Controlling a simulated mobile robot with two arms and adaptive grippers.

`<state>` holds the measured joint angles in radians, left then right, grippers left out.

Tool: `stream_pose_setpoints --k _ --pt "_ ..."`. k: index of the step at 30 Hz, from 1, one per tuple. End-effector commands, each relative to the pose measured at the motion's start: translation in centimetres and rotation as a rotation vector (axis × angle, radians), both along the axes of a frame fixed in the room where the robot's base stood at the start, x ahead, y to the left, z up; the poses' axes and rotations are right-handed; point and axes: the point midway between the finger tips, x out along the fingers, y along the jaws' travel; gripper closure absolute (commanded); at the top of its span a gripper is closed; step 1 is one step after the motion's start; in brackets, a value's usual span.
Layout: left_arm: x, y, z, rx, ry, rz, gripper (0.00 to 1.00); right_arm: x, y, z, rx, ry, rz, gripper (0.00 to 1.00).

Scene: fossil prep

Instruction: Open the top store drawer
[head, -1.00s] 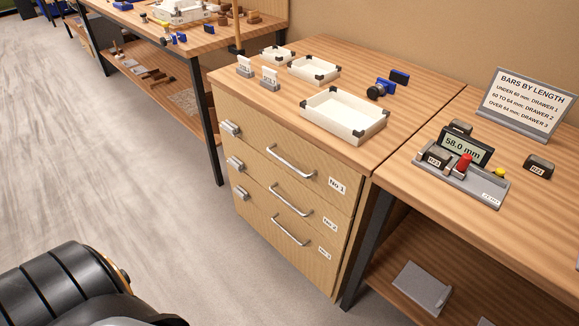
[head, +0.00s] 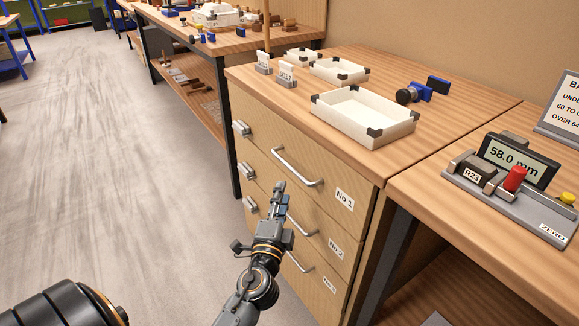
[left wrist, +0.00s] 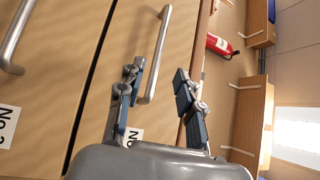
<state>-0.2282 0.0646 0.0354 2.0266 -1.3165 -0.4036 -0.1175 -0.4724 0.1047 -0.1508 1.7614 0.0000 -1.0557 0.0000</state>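The store drawer unit has a top drawer labelled No 1 (head: 330,187) with a silver bar handle (head: 297,167); it is closed. Below it are the No 2 drawer (head: 325,236) and No 3 drawer (head: 319,277), also closed. My left gripper (head: 278,192) is in front of the drawer fronts, just below the top handle in the head view. In the left wrist view the left gripper (left wrist: 158,85) has its fingers apart. A bar handle (left wrist: 158,55) shows ahead, between the fingertips' directions; I cannot tell whether they touch it. My right gripper is not in view.
White trays (head: 362,142) and a blue clamp-like tool (head: 421,92) stand on the cabinet top. A gauge reading 58.0 mm (head: 510,158) holding bar R23 (head: 472,176) sits on the right bench. The floor (head: 100,170) at left is clear.

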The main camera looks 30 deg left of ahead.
Motion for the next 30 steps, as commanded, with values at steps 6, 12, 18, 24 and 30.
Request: stream_pose_setpoints --k 6,12,18,24,30 --pt "4.6 1.9 1.0 0.001 -0.002 -0.001 0.64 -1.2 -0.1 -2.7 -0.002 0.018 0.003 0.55" --pt "7.8 3.3 1.3 0.000 0.000 -0.001 0.64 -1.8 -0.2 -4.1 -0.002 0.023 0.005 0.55" --pt "9.4 4.0 1.4 -0.001 0.001 -0.001 0.64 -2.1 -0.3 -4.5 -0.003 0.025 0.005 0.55" --pt "9.7 4.1 1.4 -0.001 0.001 -0.001 0.64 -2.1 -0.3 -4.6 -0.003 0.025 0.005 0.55" --pt "9.7 4.1 1.4 -0.001 0.001 -0.001 0.79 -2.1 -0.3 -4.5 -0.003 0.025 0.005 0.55"
